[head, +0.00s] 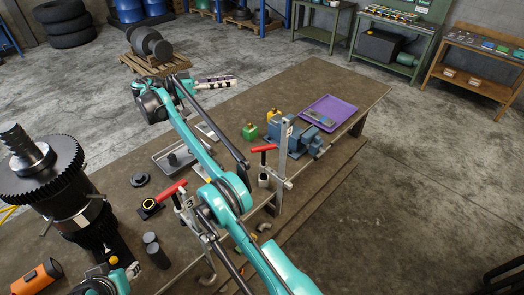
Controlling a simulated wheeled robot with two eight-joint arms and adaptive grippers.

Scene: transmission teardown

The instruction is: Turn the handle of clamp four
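Two bar clamps with red handles stand at the table's right long edge. The nearer clamp (188,207) bears a tag that seems to read 3; its red handle (171,190) slants up to the right. The farther clamp (282,160) has a pale tag too small to read surely, perhaps clamp four; its red handle (263,149) lies roughly level. My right arm crosses between and over the clamps.
On the table (330,85) are a large dark gear shaft (55,185), a grey tray (168,160), a blue vise (297,135), a purple tray (328,110) and an orange tool (37,277).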

